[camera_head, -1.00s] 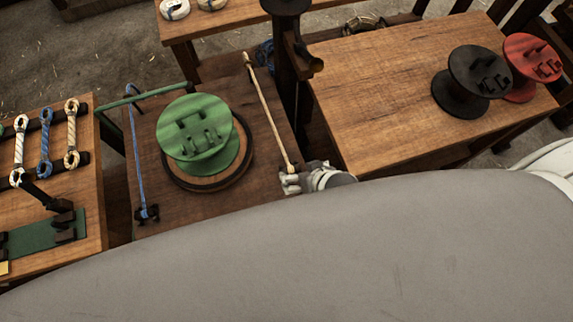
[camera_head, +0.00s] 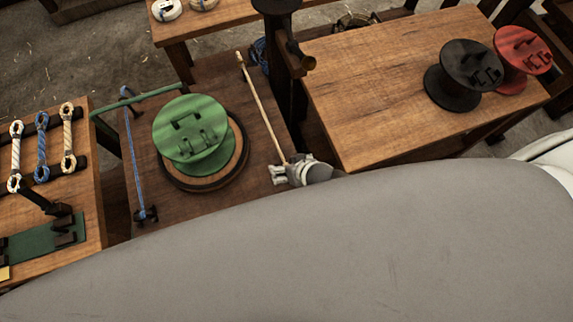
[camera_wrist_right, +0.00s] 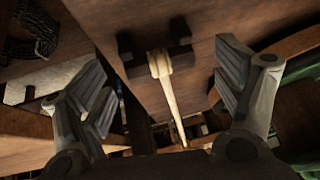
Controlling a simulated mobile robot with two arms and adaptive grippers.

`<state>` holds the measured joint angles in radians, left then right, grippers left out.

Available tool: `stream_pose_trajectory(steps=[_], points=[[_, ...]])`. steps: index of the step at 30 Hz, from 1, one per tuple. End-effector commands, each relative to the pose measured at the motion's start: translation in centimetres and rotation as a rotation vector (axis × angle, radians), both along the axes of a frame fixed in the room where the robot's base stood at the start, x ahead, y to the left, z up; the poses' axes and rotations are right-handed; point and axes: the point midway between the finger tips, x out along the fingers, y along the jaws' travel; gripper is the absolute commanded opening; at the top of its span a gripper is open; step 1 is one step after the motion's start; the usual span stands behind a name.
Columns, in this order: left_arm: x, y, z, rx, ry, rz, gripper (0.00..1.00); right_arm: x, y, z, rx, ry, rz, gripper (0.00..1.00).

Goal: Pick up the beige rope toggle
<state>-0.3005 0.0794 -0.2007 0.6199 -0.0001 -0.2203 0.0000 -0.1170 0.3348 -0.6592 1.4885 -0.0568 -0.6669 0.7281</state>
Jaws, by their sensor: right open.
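A thin beige rope (camera_head: 262,110) stretches across the dark wooden bench, right of the green reel. Its near end lies by my right gripper (camera_head: 284,173). In the right wrist view the near end is a pale toggle-like knob (camera_wrist_right: 160,63) seated at a dark bracket (camera_wrist_right: 180,31), with the rope running down from it. My right gripper (camera_wrist_right: 165,80) is open, one finger on each side of the rope end, with clear gaps and no visible contact. In the head view the gripper hides part of the near end. My left gripper is not in view.
A green reel (camera_head: 191,133) on a round wooden base stands left of the rope. A dark post (camera_head: 283,45) rises near the rope's far end. Black (camera_head: 462,77) and red (camera_head: 522,58) spools stand on the right table, whose nearer surface is clear.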

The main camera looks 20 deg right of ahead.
Motion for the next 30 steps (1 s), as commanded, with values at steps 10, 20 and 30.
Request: stream_pose_trajectory(steps=[10,20,30], points=[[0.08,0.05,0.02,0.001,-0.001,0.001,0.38,0.55,0.2,-0.9,0.0,-0.001,0.001,0.86],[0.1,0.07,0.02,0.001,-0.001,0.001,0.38,0.51,0.18,-0.89,-0.001,0.0,0.001,0.55],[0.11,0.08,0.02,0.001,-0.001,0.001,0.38,0.51,0.17,-0.88,-0.001,0.0,0.001,0.43]])
